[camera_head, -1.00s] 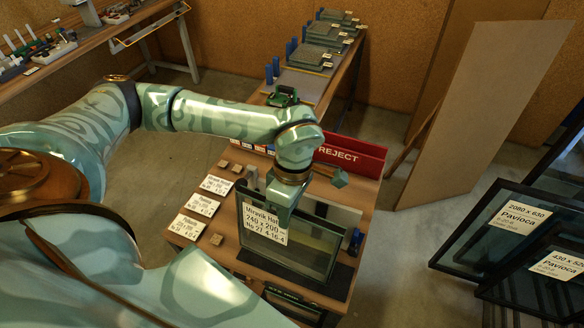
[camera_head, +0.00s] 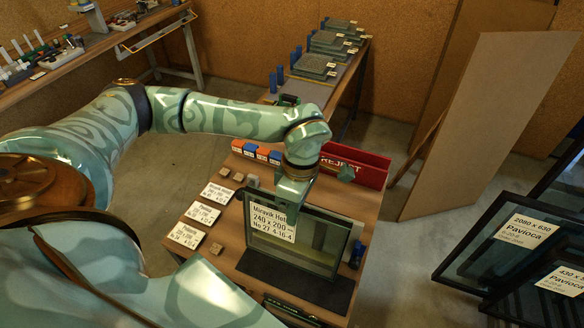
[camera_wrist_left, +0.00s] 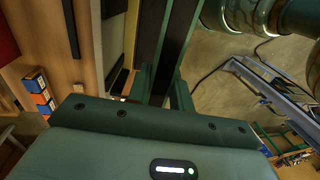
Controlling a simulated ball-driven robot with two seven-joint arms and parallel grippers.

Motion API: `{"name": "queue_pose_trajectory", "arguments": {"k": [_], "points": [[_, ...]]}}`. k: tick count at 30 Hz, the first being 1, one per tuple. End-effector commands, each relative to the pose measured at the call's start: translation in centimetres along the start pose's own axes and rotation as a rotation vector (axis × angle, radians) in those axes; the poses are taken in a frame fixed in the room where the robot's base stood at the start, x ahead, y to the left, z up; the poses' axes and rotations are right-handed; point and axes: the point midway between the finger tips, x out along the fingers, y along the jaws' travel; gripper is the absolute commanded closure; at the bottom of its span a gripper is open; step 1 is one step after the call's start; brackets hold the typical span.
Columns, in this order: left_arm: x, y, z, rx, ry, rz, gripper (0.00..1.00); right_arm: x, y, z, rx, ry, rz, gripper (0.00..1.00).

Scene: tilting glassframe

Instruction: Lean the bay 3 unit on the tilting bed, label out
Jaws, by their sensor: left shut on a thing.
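A framed glass unit (camera_head: 325,240) with a white label, "240 x 200", 4-16-4, is upright over the work table. Its label (camera_head: 270,219) faces my head camera, at the unit's upper left. My left gripper (camera_head: 291,200) is shut on the unit's top edge. In the left wrist view the left gripper (camera_wrist_left: 165,88) has the unit's dark edge (camera_wrist_left: 178,45) between its fingers. A black base plate (camera_head: 290,281) lies below the unit; I cannot tell whether they touch. I cannot make out the tilting bed or bay numbers for certain. My right gripper is not in view.
Label cards (camera_head: 202,214) and small wooden blocks lie on the table's left. A red REJECT bin (camera_head: 362,165) stands behind the unit. A tall brown board (camera_head: 490,130) leans at right, near large dark-framed Pavioca panes (camera_head: 505,240). Stacked grey pads (camera_head: 315,66) sit on the back bench.

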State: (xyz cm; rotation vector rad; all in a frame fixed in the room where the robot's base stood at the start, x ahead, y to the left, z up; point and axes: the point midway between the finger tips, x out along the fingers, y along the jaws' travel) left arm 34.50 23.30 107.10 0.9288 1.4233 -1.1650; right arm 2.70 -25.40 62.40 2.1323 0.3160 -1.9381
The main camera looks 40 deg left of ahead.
Motion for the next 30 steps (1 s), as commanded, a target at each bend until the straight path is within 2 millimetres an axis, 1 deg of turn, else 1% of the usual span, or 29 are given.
{"name": "queue_pose_trajectory", "arguments": {"k": [3,15,21,30], "points": [[0.4,1.4,0.1,-0.001,-0.001,0.004,1.0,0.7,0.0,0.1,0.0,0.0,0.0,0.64],[1.3,5.3,0.1,-0.001,-0.002,0.004,1.0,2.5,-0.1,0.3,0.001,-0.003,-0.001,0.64],[2.6,6.4,0.1,0.001,-0.002,0.001,1.0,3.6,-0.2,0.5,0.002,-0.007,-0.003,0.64],[3.3,7.2,0.1,0.0,-0.002,0.003,1.0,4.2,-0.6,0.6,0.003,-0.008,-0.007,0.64]]}}
